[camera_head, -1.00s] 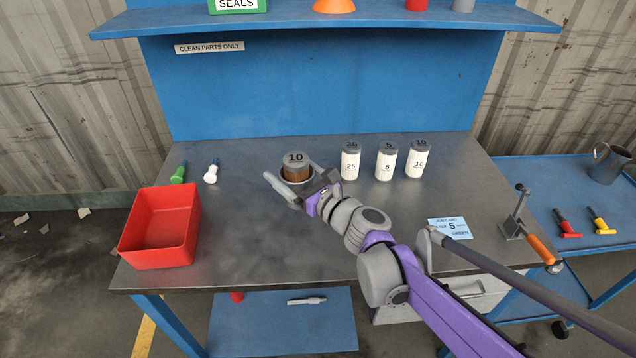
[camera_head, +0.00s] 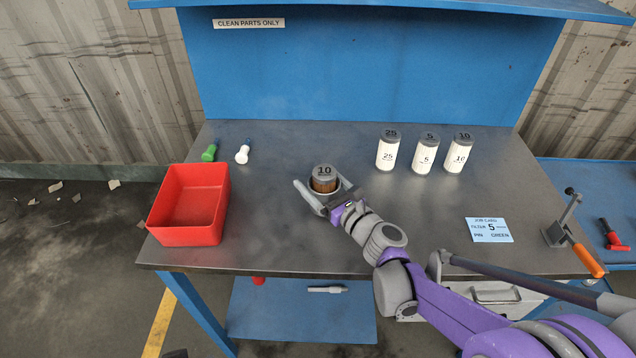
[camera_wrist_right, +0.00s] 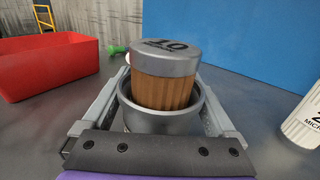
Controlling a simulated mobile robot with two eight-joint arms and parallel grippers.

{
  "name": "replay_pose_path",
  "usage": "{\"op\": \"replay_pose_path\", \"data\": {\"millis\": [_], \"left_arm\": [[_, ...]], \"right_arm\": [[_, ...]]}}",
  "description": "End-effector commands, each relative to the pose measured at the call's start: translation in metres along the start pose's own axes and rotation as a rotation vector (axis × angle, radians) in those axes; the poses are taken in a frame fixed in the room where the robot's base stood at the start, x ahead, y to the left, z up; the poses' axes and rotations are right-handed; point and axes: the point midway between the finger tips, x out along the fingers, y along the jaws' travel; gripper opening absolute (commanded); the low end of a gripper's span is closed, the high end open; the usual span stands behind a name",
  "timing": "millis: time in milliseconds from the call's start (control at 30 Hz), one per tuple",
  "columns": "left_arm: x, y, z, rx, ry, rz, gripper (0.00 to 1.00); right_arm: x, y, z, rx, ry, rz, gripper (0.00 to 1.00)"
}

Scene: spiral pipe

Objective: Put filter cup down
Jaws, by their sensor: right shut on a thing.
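The filter cup (camera_wrist_right: 160,119) is a grey metal cup with a filter in it. The filter (camera_head: 323,179) has brown pleats and a grey cap marked 10; it stands up out of the cup, slightly tilted in the right wrist view (camera_wrist_right: 166,72). My right gripper (camera_head: 325,192) is shut on the cup, one finger on each side. My left gripper is not in view.
A red bin (camera_head: 188,205) stands at left, with green (camera_head: 210,152) and white (camera_head: 243,153) pins behind it. White canisters marked 25 (camera_head: 388,150), 5 (camera_head: 426,153) and 10 (camera_head: 459,153) stand back right. Bench around the cup is clear.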

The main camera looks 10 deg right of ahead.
Motion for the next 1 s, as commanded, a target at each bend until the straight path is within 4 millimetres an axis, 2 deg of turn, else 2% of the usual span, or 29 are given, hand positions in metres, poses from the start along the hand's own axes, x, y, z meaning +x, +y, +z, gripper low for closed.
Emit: {"op": "replay_pose_path", "data": {"millis": [400,433,467,800,1000], "left_arm": [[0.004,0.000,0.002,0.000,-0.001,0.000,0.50],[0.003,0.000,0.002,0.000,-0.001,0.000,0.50],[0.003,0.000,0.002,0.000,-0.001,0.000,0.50],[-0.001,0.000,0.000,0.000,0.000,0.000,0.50],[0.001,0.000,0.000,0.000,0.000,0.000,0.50]], "right_arm": [[0.000,0.000,-0.007,0.001,0.000,0.000,0.19],[0.000,0.000,-0.007,0.000,0.000,0.000,0.96],[0.000,0.000,-0.006,0.000,0.000,0.000,1.00],[-0.002,0.000,-0.001,0.000,-0.001,-0.001,1.00],[-0.037,-0.001,-0.003,-0.001,0.000,-0.004,1.00]]}}
